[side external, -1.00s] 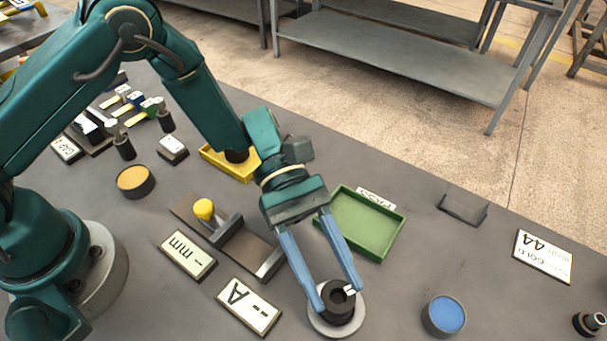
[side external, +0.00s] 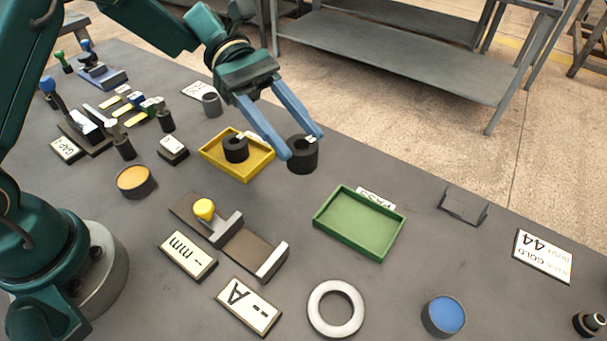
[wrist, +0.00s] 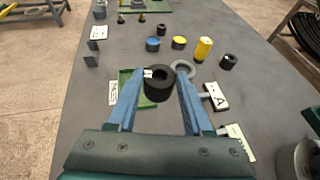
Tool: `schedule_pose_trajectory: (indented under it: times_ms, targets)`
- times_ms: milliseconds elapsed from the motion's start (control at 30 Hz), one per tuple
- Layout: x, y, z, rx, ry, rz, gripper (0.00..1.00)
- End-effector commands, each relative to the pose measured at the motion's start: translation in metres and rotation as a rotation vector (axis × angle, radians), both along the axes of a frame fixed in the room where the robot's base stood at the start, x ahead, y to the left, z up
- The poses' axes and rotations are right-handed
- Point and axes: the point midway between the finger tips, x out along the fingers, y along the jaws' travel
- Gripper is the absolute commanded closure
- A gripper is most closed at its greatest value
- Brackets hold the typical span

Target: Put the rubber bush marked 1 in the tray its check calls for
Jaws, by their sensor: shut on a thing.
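My gripper (side external: 283,150) is shut on a black rubber bush (side external: 303,156) with a white tag on its rim. It holds the bush up, between the yellow tray and the green tray in the side view. The bush (wrist: 159,84) also shows between the fingers (wrist: 157,95) in the wrist view. I cannot read its tag. The green tray (side external: 390,246), labelled PASS, is empty. The yellow tray (side external: 250,178) holds another black bush (side external: 235,148) with a white tag. The wrist view shows part of the green tray (wrist: 122,93) behind the left finger.
A pale ring (side external: 314,311) lies empty at the front. A gauge with a yellow knob (side external: 204,209) stands left of the green tray, beside cards reading mm (side external: 188,256) and A (side external: 248,305). A blue-topped pot (side external: 443,315) stands at the front right.

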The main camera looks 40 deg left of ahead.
Motion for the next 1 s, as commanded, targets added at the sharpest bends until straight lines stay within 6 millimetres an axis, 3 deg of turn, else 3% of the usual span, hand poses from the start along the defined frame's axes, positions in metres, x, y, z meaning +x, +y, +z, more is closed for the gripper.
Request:
schedule_pose_trajectory:
  times_ms: [100,267,700,833,1000]
  targets:
    - [0.027,0.019,0.002,-0.001,0.001,0.148,1.00]
    - [0.041,0.021,-0.002,-0.003,0.007,0.234,1.00]
    - [0.027,-0.067,-0.056,-0.001,0.008,0.232,1.00]
    - [0.026,-0.082,-0.064,-0.003,0.006,0.235,1.00]
    - [0.026,-0.086,-0.074,-0.001,0.008,0.238,1.00]
